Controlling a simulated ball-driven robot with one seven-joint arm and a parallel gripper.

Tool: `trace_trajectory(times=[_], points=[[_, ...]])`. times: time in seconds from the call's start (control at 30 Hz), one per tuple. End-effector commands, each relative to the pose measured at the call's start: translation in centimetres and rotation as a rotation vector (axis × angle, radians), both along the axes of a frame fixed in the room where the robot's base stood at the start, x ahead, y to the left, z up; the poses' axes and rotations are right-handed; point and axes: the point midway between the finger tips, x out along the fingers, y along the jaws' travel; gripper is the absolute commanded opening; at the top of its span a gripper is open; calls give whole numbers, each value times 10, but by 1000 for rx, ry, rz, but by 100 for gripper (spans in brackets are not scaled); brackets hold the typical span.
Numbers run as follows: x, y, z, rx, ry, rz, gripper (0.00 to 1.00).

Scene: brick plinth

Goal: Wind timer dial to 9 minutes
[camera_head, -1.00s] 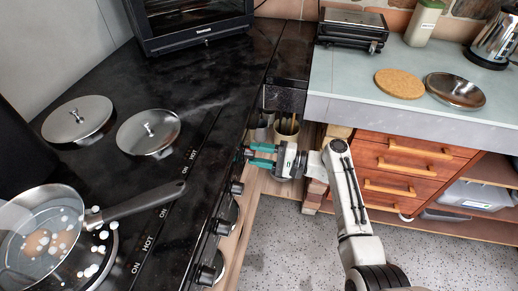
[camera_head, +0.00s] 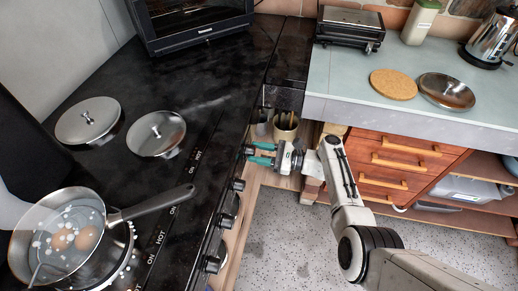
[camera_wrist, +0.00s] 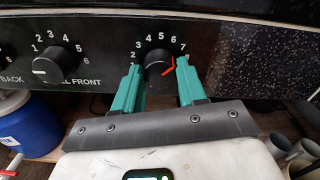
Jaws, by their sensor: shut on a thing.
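The dial (camera_wrist: 157,68) is a black round knob on the stove's front panel, with white numbers 2 to 7 visible around its top. A red mark shows on the knob's right side, below the 7. Numbers lower on the scale are hidden by the fingers. My gripper (camera_wrist: 157,80) has its green fingers on either side of the dial, shut on it. In the head view my gripper (camera_head: 260,154) reaches the far end of the row of knobs, at the stove's front edge.
A second knob (camera_wrist: 50,66) marked 1 to 6 sits to the left on the panel. A pan (camera_head: 70,240) with eggs stands on the stove, its handle pointing toward the front edge. Wooden drawers (camera_head: 388,165) stand right of my arm; speckled floor lies below.

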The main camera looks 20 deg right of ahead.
Motion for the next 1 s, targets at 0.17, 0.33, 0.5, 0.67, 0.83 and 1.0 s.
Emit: trace_trajectory(times=[0.17, 0.33, 0.5, 0.67, 0.83, 1.0], points=[[1, -1, 1, 99, 140, -4, 10], [1, -1, 1, 193, 269, -4, 10], [0, 0, 1, 286, 398, -3, 10], [0, 0, 0, 364, 504, -3, 10], [0, 0, -1, 431, 598, -3, 10], [0, 0, -1, 477, 662, -3, 10]])
